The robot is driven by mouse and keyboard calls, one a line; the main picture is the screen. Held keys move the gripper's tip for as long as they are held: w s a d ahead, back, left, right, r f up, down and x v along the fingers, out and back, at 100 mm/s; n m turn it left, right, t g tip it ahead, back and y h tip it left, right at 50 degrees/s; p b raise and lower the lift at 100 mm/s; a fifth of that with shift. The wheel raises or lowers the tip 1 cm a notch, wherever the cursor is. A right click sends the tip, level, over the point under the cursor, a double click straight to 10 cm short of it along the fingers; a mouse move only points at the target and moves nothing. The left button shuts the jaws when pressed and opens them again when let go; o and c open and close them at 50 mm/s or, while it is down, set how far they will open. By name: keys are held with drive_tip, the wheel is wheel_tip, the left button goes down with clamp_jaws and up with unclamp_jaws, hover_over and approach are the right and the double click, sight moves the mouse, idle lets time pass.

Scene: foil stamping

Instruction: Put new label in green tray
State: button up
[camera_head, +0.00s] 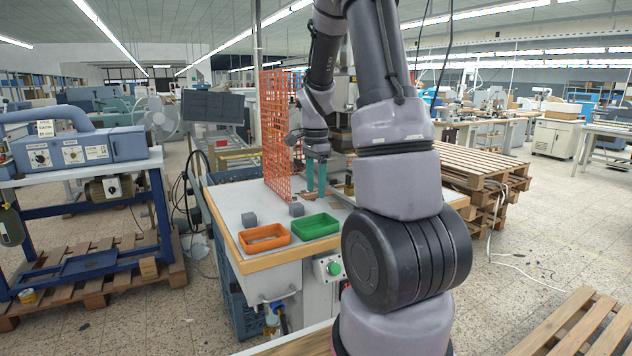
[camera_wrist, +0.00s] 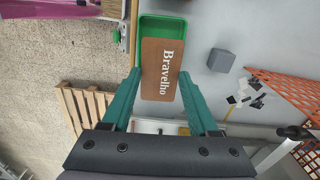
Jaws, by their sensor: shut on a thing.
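My gripper (camera_head: 316,178) is over the worktable, behind the trays, with its teal fingers pointing down. In the wrist view my gripper (camera_wrist: 159,76) is shut on a flat brown label (camera_wrist: 163,72) printed "Bravelho" in white, held between the two fingers. The green tray (camera_head: 317,234) sits at the table's front, right of an orange tray (camera_head: 264,245). In the wrist view the green tray (camera_wrist: 163,22) shows past the label's far end, and the label hides part of it. The label is hard to make out in the head view.
Two grey blocks (camera_head: 249,219) (camera_head: 297,209) sit on the table (camera_head: 232,205) behind the trays. An orange mesh guard (camera_head: 277,135) stands left of my gripper. Small dark and white scraps (camera_wrist: 245,92) lie near the mesh in the wrist view.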

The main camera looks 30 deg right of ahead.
sight(315, 194)
drive_tip(key=shift+a+f, duration=0.15)
drive_tip(key=shift+f, duration=2.55)
drive_tip(key=o, duration=1.5)
wheel_tip(315, 194, up, 11)
drive_tip(key=shift+f, duration=0.1)
